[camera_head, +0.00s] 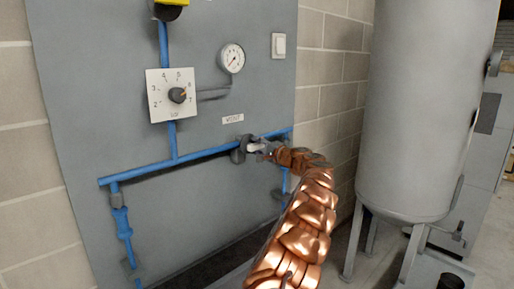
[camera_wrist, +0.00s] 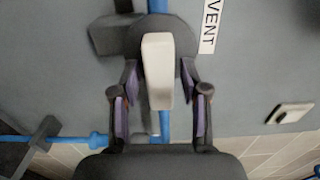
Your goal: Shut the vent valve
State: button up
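The vent valve (camera_head: 238,156) sits on the blue horizontal pipe just below the "VENT" label (camera_head: 233,118). In the wrist view, its dark round body (camera_wrist: 135,35) carries a pale grey lever (camera_wrist: 158,70). The lever lies roughly in line with the blue pipe. My gripper (camera_head: 262,150) is at the valve from the right. In the wrist view, my gripper (camera_wrist: 159,72) is open, with one finger on each side of the lever. Narrow gaps show between fingers and lever, so it does not look clamped. Depth contact cannot be told.
A dial plate with a black knob (camera_head: 178,95), a round gauge (camera_head: 232,58) and a white switch (camera_head: 278,45) are on the grey panel. A large grey tank (camera_head: 415,110) on legs stands to the right of my arm. Blue pipes run down at left.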

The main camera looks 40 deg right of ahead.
dwell(0.3)
jog(key=shift+s+r, duration=0.15)
jog(key=shift+s, duration=1)
jog(key=s, duration=0.9)
jog(key=shift+s+a+f, duration=0.15)
jog(key=shift+s+f, duration=0.05)
jog(key=shift+s, duration=0.15)
jog(key=shift+a, duration=0.1)
